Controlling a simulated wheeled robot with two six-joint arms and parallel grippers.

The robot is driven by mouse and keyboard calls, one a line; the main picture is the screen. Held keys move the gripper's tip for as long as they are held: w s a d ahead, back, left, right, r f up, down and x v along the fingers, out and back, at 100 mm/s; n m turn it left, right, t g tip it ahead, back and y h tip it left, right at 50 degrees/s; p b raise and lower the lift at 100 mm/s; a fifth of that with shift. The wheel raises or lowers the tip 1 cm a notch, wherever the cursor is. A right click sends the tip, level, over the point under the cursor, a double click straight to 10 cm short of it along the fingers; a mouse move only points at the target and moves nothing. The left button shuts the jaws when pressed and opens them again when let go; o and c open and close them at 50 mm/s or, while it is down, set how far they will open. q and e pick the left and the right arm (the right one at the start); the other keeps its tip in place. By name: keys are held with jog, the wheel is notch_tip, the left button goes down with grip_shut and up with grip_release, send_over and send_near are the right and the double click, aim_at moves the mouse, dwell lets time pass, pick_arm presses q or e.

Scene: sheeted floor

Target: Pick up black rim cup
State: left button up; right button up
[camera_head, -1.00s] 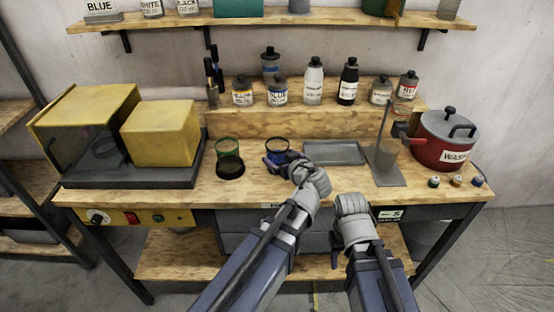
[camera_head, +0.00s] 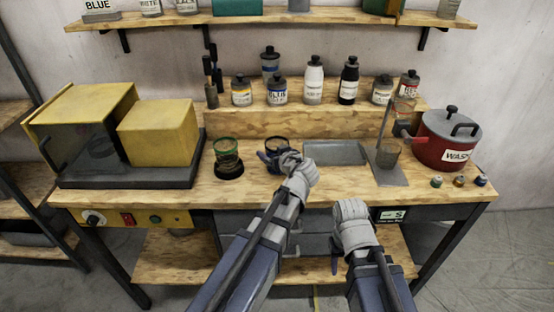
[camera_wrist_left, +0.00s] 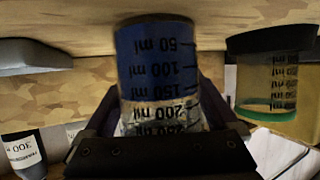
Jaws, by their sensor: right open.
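The black rim cup (camera_head: 278,142) stands on the workbench right of the green rim cup (camera_head: 227,150). In the left wrist view the black rim cup (camera_wrist_left: 158,65) appears upside down, with blue contents and ml marks. My left gripper (camera_head: 272,158) is at this cup, one finger on each side; whether the jaws press on it is unclear. The left gripper fingers also show in the left wrist view (camera_wrist_left: 160,112). The green rim cup (camera_wrist_left: 272,75) is to the right there. My right gripper (camera_head: 336,256) is open and empty, low in front of the bench.
A grey tray (camera_head: 336,152) lies right of the black rim cup. Further right are a stand (camera_head: 389,173) holding a cup and a red pot (camera_head: 447,143). A yellow machine (camera_head: 158,132) stands left. Several bottles line the raised shelf behind.

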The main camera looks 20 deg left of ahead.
pick_arm(q)
jog(key=c, duration=1.2)
jog(key=shift+r, duration=0.1)
jog(key=shift+c, duration=0.2)
notch_tip(320, 180, up, 10)
jog(key=p, duration=1)
